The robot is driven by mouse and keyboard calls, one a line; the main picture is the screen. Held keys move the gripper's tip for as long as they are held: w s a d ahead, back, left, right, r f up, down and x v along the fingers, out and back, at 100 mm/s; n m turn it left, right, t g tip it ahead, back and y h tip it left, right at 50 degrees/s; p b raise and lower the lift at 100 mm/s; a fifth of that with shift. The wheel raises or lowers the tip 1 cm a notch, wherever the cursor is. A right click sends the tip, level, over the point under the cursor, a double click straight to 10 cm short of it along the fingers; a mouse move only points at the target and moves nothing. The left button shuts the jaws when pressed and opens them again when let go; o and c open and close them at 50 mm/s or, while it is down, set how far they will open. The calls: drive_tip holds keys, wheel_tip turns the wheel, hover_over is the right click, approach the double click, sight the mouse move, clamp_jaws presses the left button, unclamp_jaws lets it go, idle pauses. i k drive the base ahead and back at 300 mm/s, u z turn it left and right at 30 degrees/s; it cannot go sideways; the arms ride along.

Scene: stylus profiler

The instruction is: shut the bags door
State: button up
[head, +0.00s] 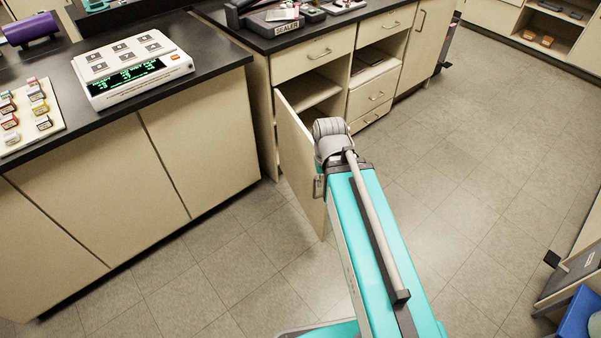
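A beige cabinet door (297,160) stands open, swung out from the cupboard under the sealer counter. No bags label is readable on it. Its hinge side is at the left of the opening, and its free edge points toward me. A small metal handle (318,187) sits near the free edge, close beside my arm. Part of the dark cupboard interior (308,92) shows behind the door, and no bags can be made out. My teal arm reaches up to the door's right side and covers part of that area. My gripper is not visible; whether my arm touches the door cannot be told.
The black-topped counter (195,80) on the left carries a white control box (132,68) and a tray of small coloured items (26,118). Drawers (372,95) stand right of the open cupboard. A blue object (578,315) is at lower right.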

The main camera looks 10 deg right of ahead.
sight(295, 150)
drive_tip(key=u, duration=0.1)
drive_tip(key=i, duration=1)
drive_tip(key=z, duration=0.05)
